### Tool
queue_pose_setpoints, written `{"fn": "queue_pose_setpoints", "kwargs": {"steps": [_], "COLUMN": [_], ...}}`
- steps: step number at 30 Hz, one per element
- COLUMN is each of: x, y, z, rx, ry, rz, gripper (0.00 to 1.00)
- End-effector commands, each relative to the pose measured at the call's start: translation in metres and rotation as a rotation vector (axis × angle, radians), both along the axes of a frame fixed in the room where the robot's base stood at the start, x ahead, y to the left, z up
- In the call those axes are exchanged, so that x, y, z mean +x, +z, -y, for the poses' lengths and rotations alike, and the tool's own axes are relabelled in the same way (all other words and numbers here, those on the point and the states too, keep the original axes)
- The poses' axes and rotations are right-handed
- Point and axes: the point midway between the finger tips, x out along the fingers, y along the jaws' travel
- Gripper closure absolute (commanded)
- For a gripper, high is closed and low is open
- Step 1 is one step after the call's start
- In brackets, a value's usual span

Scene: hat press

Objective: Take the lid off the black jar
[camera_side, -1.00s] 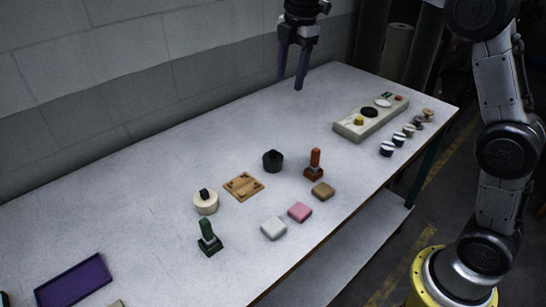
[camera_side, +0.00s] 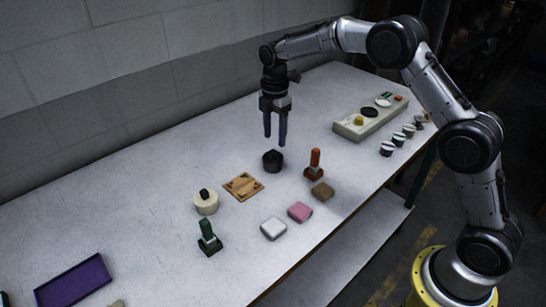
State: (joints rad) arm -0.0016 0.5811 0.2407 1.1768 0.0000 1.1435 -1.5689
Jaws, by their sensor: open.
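The black jar (camera_side: 272,162) stands upright on the table, with a small dark lid knob at its top. My gripper (camera_side: 275,143) points down just above the jar, its two purple-grey fingers apart and empty. From this view I cannot tell whether the fingertips are level with the knob or a little above it. The lid appears seated on the jar.
A wooden trivet (camera_side: 243,186) and a cream jar with a black knob (camera_side: 206,202) are to the left. An orange-handled stamp (camera_side: 314,165) stands close at right. A brown block (camera_side: 322,193), pink block (camera_side: 300,212) and white block (camera_side: 273,228) lie nearer the front.

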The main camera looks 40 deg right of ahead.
Motion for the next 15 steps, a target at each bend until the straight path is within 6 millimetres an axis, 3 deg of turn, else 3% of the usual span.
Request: {"fn": "queue_pose_setpoints", "kwargs": {"steps": [15], "x": [0.002], "y": [-0.053], "z": [-0.004], "rx": [0.0], "ry": [0.0], "rz": [-0.001], "gripper": [0.43]}}
